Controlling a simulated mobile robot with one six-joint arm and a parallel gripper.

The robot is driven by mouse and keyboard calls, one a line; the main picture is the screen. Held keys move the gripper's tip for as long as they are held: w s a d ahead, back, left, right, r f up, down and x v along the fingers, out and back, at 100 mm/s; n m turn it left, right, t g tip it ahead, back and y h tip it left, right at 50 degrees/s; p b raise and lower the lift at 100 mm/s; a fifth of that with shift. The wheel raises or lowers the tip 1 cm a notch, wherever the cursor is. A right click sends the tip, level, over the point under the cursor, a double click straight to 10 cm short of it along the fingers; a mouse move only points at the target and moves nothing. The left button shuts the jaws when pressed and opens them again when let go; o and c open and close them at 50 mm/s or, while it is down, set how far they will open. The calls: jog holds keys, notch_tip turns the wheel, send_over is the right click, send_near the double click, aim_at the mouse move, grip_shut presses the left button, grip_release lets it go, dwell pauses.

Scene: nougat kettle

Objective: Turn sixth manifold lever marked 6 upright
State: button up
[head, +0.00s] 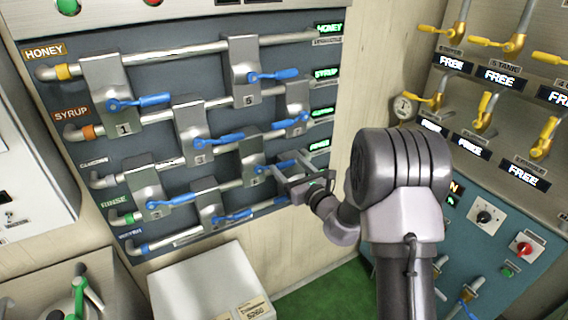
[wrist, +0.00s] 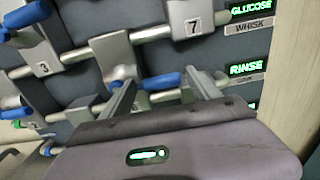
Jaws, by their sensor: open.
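The manifold's valve block (head: 251,152) that seems to be number 6 sits right of centre on the panel; its number is hard to read. Its blue lever (head: 262,170) lies sideways, partly hidden by my gripper (head: 288,166). My gripper is open at the panel, its fingers pointing at this lever.
Block 7 (wrist: 192,22) is above right and block 3 (wrist: 40,58) to the left, both close by. Other blue levers, such as the one on block 1 (head: 140,101), lie sideways. A white box (head: 205,285) stands below the panel. Yellow-handled taps (head: 545,138) are at right.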

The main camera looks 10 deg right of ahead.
aim_at(287, 164)
jog(key=shift+x, duration=1.75)
grip_shut()
